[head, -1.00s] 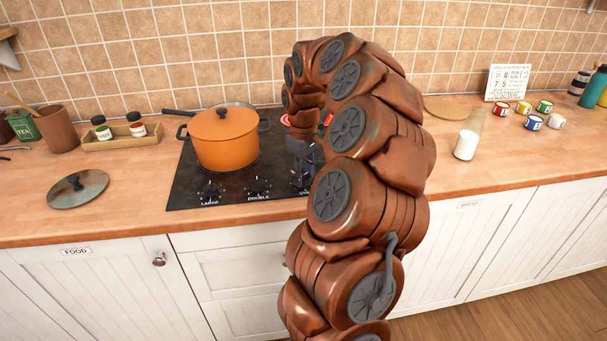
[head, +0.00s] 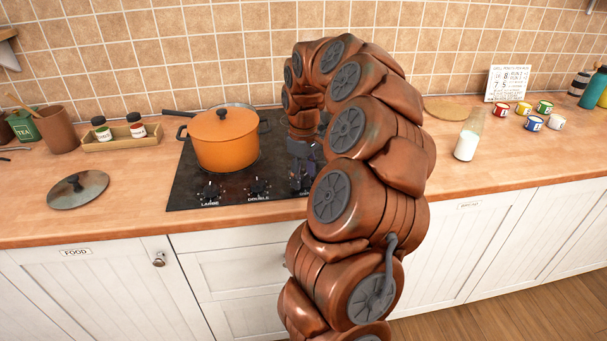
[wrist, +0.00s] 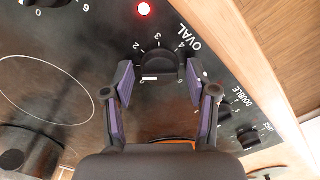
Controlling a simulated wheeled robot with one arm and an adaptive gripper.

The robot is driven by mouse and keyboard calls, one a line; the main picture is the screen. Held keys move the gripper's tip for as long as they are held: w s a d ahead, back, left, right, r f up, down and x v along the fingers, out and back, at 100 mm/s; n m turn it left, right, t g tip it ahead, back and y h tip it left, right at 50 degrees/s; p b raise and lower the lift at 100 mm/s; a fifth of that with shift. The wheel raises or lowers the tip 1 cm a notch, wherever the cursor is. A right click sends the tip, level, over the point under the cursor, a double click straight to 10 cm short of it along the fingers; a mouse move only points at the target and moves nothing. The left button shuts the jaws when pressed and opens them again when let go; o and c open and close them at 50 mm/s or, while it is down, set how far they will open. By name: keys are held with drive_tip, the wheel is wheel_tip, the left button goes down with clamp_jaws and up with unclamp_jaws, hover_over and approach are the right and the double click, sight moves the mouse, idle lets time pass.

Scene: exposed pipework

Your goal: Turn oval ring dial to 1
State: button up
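The oval ring dial (wrist: 160,66) is a dark knob on the black hob, shown in the wrist view beside the word OVAL and the numbers 2, 3 and 4. A pale mark shows at its lower left; I cannot read its setting. My gripper (wrist: 160,82) is open, with one purple-padded finger on each side of the dial. I cannot tell whether either finger touches it. In the head view my gripper (head: 303,165) is over the hob's right front, partly behind my arm, and the dial is not clearly visible there.
The hob (head: 190,180) carries an orange pot (head: 225,143) left of my gripper. The LARGE dial (head: 210,192) and DOUBLE dial (head: 257,187) sit along its front edge. A red light (wrist: 144,9) glows near the oval dial. A glass lid (head: 78,190) lies on the counter.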

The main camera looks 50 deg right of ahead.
sight(302, 177)
idle(0.3)
wheel_tip(302, 177, up, 12)
idle(0.7)
idle(0.5)
drive_tip(key=s+a+r+n+p, duration=0.1)
drive_tip(key=s+a, duration=0.2)
drive_tip(key=a, duration=0.9)
drive_tip(key=s+a+n+p, duration=0.1)
drive_tip(key=s+a+p, duration=0.15)
drive_tip(key=a, duration=0.85)
drive_tip(key=s+a+f+m, duration=0.1)
drive_tip(key=s+a+f, duration=0.1)
drive_tip(key=s, duration=0.4)
drive_tip(key=s+a+f+m+g+p, duration=0.1)
drive_tip(key=s+a+f, duration=0.1)
drive_tip(key=s+a, duration=0.2)
drive_tip(key=s+a+f+m, duration=0.1)
drive_tip(key=s+a+f, duration=0.2)
drive_tip(key=s, duration=0.5)
drive_tip(key=shift+s+a+f+m+g, duration=0.1)
drive_tip(key=shift+a+m+g, duration=0.2)
drive_tip(key=shift+g, duration=0.1)
